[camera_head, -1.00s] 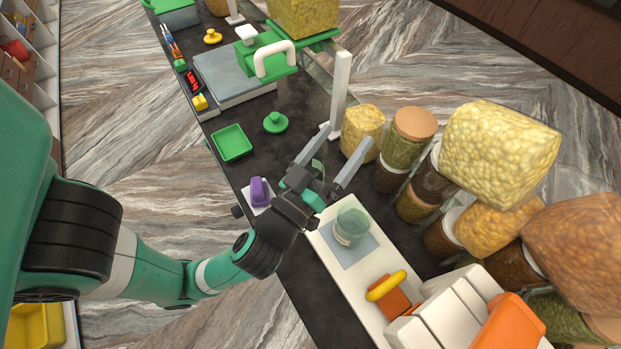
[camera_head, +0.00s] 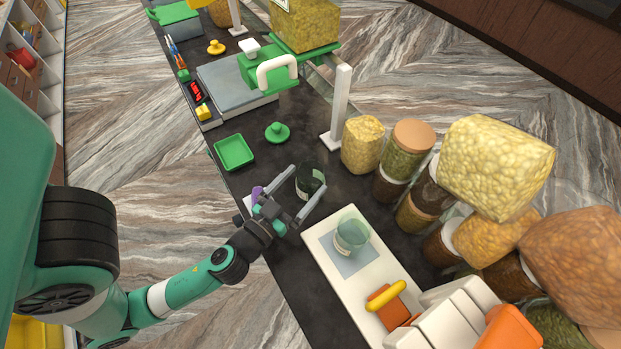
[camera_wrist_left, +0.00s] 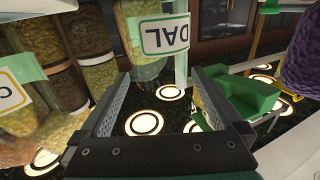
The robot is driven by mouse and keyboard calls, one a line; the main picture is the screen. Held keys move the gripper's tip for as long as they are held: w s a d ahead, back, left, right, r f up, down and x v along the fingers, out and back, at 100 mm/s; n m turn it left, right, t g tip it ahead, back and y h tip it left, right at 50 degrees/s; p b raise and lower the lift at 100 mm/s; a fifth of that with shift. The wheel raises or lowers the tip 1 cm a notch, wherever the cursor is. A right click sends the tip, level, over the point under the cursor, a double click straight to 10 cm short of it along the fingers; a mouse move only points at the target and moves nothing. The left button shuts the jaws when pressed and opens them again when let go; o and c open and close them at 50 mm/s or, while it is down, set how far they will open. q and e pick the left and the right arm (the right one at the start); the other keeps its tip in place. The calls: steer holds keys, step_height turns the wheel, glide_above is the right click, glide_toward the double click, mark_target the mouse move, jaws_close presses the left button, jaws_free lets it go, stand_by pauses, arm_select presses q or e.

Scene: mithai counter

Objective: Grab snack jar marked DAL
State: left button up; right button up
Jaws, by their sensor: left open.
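The jar marked DAL (camera_head: 310,185) is a dark-looking glass jar standing on the black counter. In the left wrist view its white, green-edged label reads DAL upside down on the jar (camera_wrist_left: 164,37). My left gripper (camera_head: 309,178) is open, with one finger on each side of the jar near the tips. In the left wrist view the gripper (camera_wrist_left: 167,73) has the jar straight ahead, and I cannot tell whether a finger touches it. My right gripper is out of view.
A similar glass jar (camera_head: 352,236) stands on a white board (camera_head: 322,254). A purple item (camera_head: 257,193) is left of my gripper. A white post (camera_head: 341,100) and filled jars (camera_head: 405,150) stand beyond.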

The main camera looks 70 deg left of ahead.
mark_target(318, 166)
arm_select(q)
steer(key=shift+w+a+r, duration=0.2)
steer(key=shift+w+a, duration=0.15)
steer(key=shift+w, duration=0.15)
steer(key=shift+w+a+f, duration=0.1)
steer(key=shift+w+f, duration=0.05)
steer(key=shift+f, duration=0.05)
steer(key=shift+w+a+r+p, duration=0.15)
steer(key=shift+w+a+p, duration=0.05)
steer(key=shift+p, duration=0.3)
steer(key=p+x, duration=0.2)
steer(key=x, duration=0.2)
steer(key=shift+w+a+f, duration=0.15)
steer(key=shift+w+f, duration=0.05)
steer(key=shift+f, duration=0.15)
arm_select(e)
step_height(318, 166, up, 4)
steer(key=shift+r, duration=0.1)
arm_select(q)
jaws_close()
